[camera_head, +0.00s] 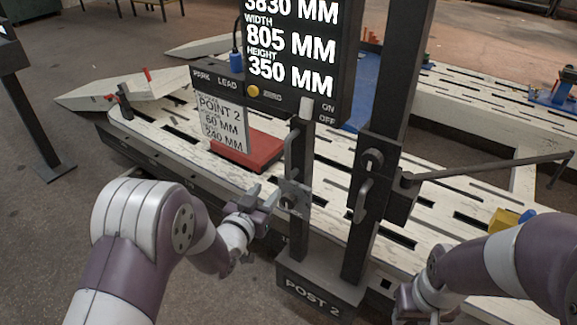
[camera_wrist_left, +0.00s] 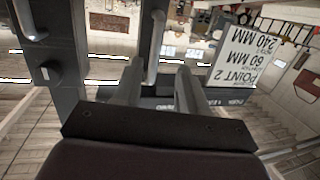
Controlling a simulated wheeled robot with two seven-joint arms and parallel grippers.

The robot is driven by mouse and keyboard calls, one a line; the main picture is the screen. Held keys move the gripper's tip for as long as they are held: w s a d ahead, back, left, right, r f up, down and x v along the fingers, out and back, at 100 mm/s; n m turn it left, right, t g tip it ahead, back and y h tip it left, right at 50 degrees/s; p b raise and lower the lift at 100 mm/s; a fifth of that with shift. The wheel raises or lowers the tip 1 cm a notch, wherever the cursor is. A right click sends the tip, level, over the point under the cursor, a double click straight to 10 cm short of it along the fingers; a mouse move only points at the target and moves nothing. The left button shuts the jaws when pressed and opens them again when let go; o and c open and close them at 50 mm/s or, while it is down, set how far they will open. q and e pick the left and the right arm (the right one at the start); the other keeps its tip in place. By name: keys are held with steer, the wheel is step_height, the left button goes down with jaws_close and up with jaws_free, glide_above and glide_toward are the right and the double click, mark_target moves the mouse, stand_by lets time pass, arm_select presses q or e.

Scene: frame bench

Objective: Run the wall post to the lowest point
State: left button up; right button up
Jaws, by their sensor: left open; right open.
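A stand labelled POST 2 (camera_head: 312,290) carries a taller dark upright (camera_head: 400,70) and a shorter dark upright (camera_head: 303,225). The taller one bears a sliding block (camera_head: 385,182) with a knob, a grey handle (camera_head: 362,200) and a thin rod reaching right. The shorter one has a grey handle (camera_head: 289,150). My left gripper (camera_head: 266,197) is open beside the shorter upright; in the left wrist view (camera_wrist_left: 156,78) that handle (camera_wrist_left: 155,45) appears between the spread fingers. Contact cannot be told. My right gripper (camera_head: 425,290) is open and empty at lower right.
A display (camera_head: 292,55) reads width 805 MM, height 350 MM. A sign (camera_head: 220,123) reads POINT 2, 60 MM, 240 MM. Behind the posts lies the slotted pale bench (camera_head: 170,130) with a red block (camera_head: 250,150) and a yellow piece (camera_head: 505,220). Another dark stand (camera_head: 35,120) is at left.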

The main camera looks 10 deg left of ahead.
mark_target(286, 157)
arm_select(q)
steer(key=shift+t+h, duration=0.4)
steer(key=shift+t, duration=0.3)
steer(key=r+x, duration=0.1)
steer(key=x, duration=0.7)
steer(key=r+x, duration=0.1)
steer(key=x, duration=0.4)
steer(key=shift+d+r, duration=0.2)
steer(key=shift+r, duration=0.15)
jaws_close()
